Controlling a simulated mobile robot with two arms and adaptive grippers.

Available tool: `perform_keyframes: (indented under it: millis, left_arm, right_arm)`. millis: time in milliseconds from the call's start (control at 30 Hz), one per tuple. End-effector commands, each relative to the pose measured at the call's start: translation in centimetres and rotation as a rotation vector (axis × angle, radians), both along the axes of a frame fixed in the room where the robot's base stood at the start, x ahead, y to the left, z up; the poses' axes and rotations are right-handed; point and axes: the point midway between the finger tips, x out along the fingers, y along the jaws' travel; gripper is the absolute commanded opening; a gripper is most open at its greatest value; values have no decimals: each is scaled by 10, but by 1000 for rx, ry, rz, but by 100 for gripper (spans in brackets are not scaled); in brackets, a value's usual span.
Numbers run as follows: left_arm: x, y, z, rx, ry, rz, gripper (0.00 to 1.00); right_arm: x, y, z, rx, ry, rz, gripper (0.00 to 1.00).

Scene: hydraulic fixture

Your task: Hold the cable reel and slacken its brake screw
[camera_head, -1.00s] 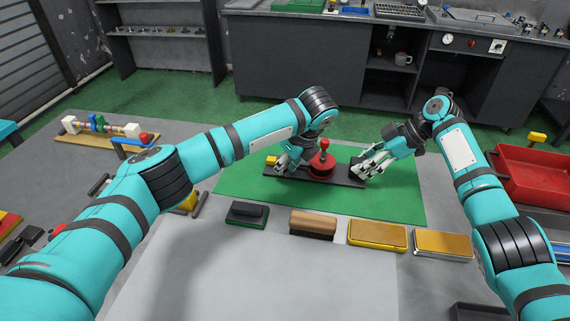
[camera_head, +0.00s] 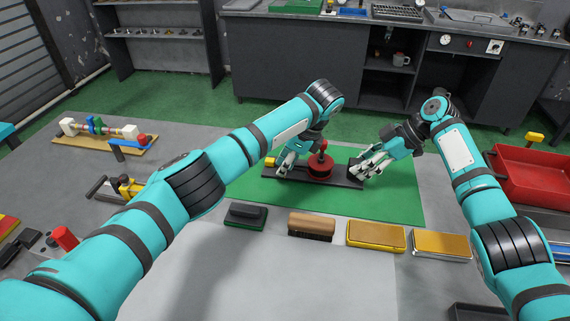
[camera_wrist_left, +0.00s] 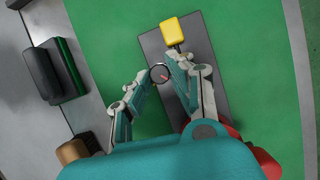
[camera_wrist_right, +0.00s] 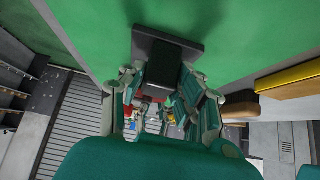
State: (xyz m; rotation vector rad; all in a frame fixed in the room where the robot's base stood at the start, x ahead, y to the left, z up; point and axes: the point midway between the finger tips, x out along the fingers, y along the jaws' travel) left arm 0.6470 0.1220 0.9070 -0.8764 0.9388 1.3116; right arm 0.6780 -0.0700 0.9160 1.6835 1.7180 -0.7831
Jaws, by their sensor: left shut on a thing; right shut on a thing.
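The cable reel (camera_head: 320,168) is a red drum with a red knob on top, standing on a dark base plate (camera_head: 341,182) on the green mat. My left gripper (camera_head: 284,168) is at the plate's left part. In the left wrist view its fingertips (camera_wrist_left: 160,76) close on a small round dark-rimmed screw head (camera_wrist_left: 159,72) with a red mark, which I take for the brake screw. My right gripper (camera_head: 359,169) is shut on a black block (camera_wrist_right: 157,62) at the plate's right end. Most of the reel is hidden in the left wrist view.
A yellow block (camera_head: 270,162) sits at the plate's left end. Several brushes and pads, such as a wooden-backed brush (camera_head: 311,225), line the mat's front edge. A red tray (camera_head: 535,180) stands at right. A wooden board with a shaft fixture (camera_head: 104,136) lies at left.

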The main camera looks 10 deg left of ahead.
Motion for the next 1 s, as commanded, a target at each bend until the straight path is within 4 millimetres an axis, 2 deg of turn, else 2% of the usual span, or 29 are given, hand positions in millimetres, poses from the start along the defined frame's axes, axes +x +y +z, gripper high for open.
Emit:
perform_keyframes:
  millis: [267,300,467,767,867,1000]
  left_arm:
    - [0,0,1,1,-1,0,0]
    - [0,0,1,1,-1,0,24]
    - [0,0,0,1,-1,-1,43]
    - [0,-1,2,0,-1,-1,43]
    - [0,-5,11,0,-1,-2,43]
    - [0,-16,36,0,-3,-2,43]
  right_arm:
    - [-1,0,-1,-1,2,1,0]
    - [-1,0,-1,-1,2,1,0]
    - [-1,0,-1,-1,2,1,0]
    - [-1,0,-1,-1,2,1,0]
    - [-1,0,-1,-1,2,1,0]
    - [-1,0,-1,-1,2,1,0]
